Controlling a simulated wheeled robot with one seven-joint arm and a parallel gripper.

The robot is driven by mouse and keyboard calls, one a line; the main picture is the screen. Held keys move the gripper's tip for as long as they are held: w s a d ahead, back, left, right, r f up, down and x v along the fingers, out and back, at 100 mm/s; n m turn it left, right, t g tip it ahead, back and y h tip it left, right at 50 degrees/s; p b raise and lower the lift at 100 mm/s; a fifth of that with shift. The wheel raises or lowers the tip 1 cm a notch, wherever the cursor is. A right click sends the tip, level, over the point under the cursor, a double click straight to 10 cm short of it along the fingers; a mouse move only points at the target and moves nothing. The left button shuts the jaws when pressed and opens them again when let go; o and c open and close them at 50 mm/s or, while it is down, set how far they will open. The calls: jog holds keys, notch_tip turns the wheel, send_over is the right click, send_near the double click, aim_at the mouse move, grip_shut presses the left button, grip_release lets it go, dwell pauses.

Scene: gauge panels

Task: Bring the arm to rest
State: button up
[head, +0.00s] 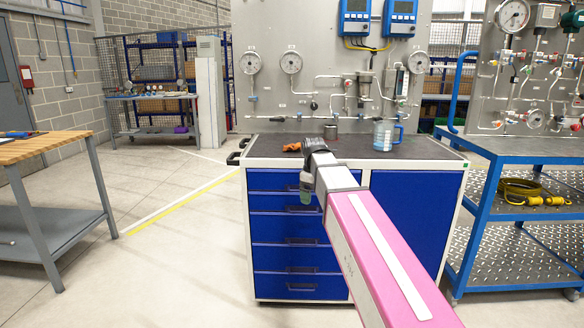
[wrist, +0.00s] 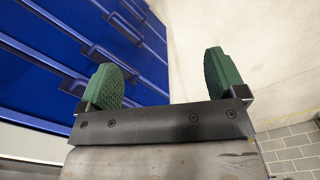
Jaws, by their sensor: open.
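My arm (head: 375,250), with a pink link, reaches forward from the bottom right to the front of a blue drawer cabinet (head: 272,258). My gripper (head: 306,188) hangs at the end of the arm, just below the level of the worktop edge and in front of the upper drawers. Only a bit of its green finger shows there. In the wrist view my gripper (wrist: 163,78) has its two green ribbed pads wide apart, with nothing between them. The blue drawers (wrist: 75,50) with their handles lie to the left in that view, and pale floor lies beyond the pads.
A gauge panel (head: 275,100) rises behind. A blue cart (head: 480,205) stands right, a wooden bench (head: 45,146) left. Floor between is clear.

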jog(key=s+d+f+m, duration=0.3)
jog(key=s+d+f, duration=0.1)
jog(key=f, duration=0.5)
jog(key=s+d+f+m, duration=0.3)
jog(key=s+f, duration=0.4)
jog(key=f, duration=0.3)
jog(key=s+d+f+m, duration=0.4)
jog(key=s+f+m, duration=0.1)
jog(key=f, duration=0.4)
jog(key=shift+s+d+f, duration=0.2)
jog(key=shift+s+d, duration=0.1)
jog(key=shift+s, duration=0.2)
